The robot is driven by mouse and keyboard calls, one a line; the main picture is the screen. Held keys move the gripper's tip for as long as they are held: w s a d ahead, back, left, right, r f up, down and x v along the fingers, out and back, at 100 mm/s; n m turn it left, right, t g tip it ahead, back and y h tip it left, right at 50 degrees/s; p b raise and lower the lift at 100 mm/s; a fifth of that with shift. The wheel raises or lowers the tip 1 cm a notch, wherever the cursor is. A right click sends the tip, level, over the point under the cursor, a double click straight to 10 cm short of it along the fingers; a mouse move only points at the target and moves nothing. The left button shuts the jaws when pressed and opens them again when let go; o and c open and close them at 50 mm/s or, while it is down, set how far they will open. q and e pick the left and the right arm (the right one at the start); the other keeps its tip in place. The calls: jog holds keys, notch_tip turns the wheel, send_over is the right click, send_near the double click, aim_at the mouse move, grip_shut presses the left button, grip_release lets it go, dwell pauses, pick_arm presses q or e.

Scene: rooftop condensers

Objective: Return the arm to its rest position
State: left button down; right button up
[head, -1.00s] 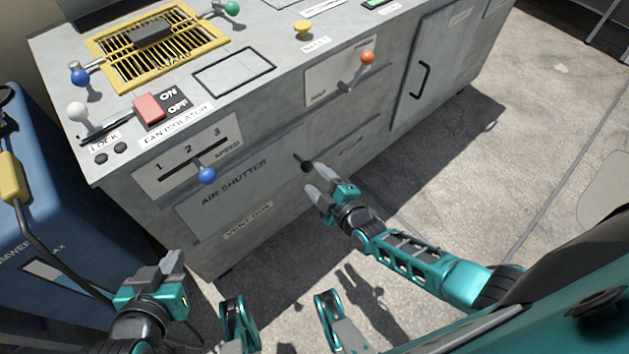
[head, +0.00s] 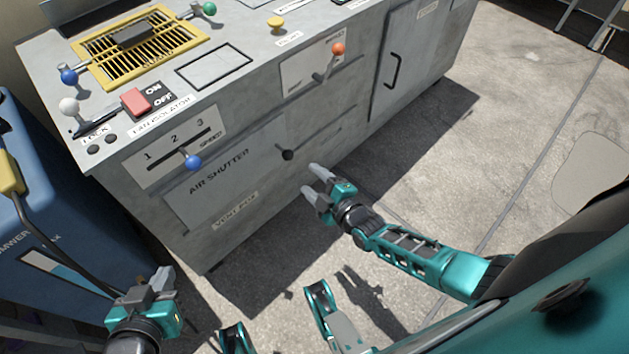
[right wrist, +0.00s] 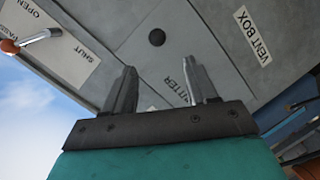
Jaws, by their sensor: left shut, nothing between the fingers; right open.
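My right gripper (head: 317,182) is open and empty in the head view, in front of the cabinet's lower front and apart from it. In the right wrist view its two fingers (right wrist: 170,90) stand apart with nothing between them. The black knob (head: 287,155) of the air shutter (head: 205,190) is up and left of it; the knob also shows in the right wrist view (right wrist: 157,37). My left gripper (head: 158,280) is shut and empty at the lower left of the head view, beside the blue cabinet.
The grey cabinet (head: 345,110) carries a blue speed knob (head: 193,162), an orange-knobbed lever (head: 338,48) and a red fan isolator switch (head: 136,101). A blue unit (head: 50,215) with a cable stands at the left. Concrete floor (head: 520,130) is clear at the right.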

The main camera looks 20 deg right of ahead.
pick_arm(q)
jog(key=shift+w, duration=0.15)
pick_arm(e)
jog(key=shift+s+a, duration=0.1)
jog(key=s+a+r+m+g+y, duration=0.1)
jog(key=s+a+r+m+g, duration=0.2)
jog(key=s+a+r+m, duration=0.25)
pick_arm(q)
notch_tip(320, 180, up, 11)
jog(key=s+a+y+p, duration=0.1)
jog(key=a+p, duration=0.2)
jog(key=p, duration=1.2)
jog(key=shift+s+r+p, duration=0.2)
jog(key=shift+s+p, duration=0.1)
jog(key=shift+s, duration=0.05)
pick_arm(e)
jog(key=s+d+r+m+h, duration=0.1)
jog(key=s+d+r+m, duration=0.1)
jog(key=r, duration=0.6)
jog(key=s+d+r+m+g+h, duration=0.1)
jog(key=s+d+r+m, duration=0.1)
jog(key=s+r+m, duration=0.2)
jog(key=s+r, duration=0.3)
jog(key=r, duration=0.2)
jog(key=shift+s+h, duration=0.3)
pick_arm(q)
jog(key=shift+d+f, duration=0.1)
jog(key=shift+d, duration=0.1)
jog(key=shift+w, duration=0.15)
